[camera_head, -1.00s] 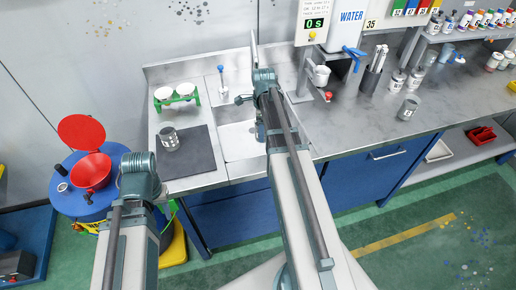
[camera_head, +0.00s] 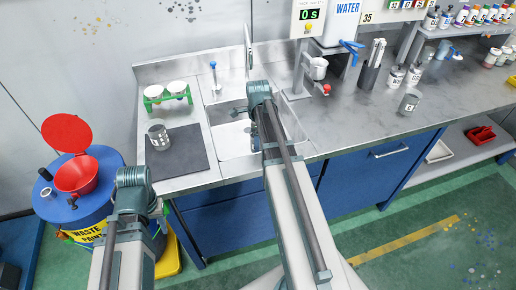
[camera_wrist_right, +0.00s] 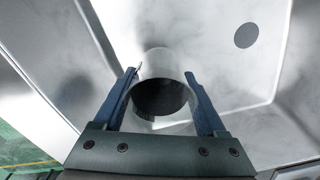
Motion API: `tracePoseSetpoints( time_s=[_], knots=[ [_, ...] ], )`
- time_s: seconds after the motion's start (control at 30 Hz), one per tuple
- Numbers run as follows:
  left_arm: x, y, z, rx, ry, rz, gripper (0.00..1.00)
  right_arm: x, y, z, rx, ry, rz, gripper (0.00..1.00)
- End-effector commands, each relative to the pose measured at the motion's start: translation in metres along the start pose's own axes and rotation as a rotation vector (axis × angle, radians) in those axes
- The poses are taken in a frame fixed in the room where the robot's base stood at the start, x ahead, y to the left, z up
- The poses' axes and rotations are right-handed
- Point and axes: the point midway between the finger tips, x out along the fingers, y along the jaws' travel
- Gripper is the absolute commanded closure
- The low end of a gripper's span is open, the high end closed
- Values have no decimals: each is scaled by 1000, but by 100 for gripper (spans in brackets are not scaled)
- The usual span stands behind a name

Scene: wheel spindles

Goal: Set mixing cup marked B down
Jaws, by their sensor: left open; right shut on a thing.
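My right gripper (camera_wrist_right: 163,92) is shut on a grey metal cup (camera_wrist_right: 162,68), with one finger on each side. The cup's dark opening faces the wrist camera, and no letter on it can be read. It is over the pale sink basin; whether it touches the basin is unclear.
The dark mat (camera_head: 190,158) lies left of the sink (camera_head: 228,142), with bare space beside the cup. A green stand with white bowls (camera_head: 168,92) is behind it. A red funnel (camera_head: 75,175) tops the blue waste drum. Another metal cup (camera_head: 410,101) stands on the right counter.

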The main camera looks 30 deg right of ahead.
Motion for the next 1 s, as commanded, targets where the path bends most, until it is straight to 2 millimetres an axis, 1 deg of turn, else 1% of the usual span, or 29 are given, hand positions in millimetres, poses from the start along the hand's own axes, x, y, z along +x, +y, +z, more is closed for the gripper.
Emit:
tracePoseSetpoints(
  time_s=[0.03,0.17,0.47,0.6,0.63,0.77,1.0],
  knots=[
    [13,1,-1,0,0,0,55,13,0,0,0,0,0,88],
    [27,3,-2,0,0,0,55,27,0,0,0,0,0,88],
    [26,2,-2,0,0,0,55,26,0,0,0,0,0,88],
    [30,3,-2,0,0,0,55,31,0,0,0,0,0,88],
    [30,3,-2,0,0,0,55,30,0,0,0,0,0,24],
    [29,3,-2,0,0,0,55,29,0,0,0,0,0,1],
    [29,3,-2,0,0,0,55,29,0,0,0,0,0,0]
  ],
)
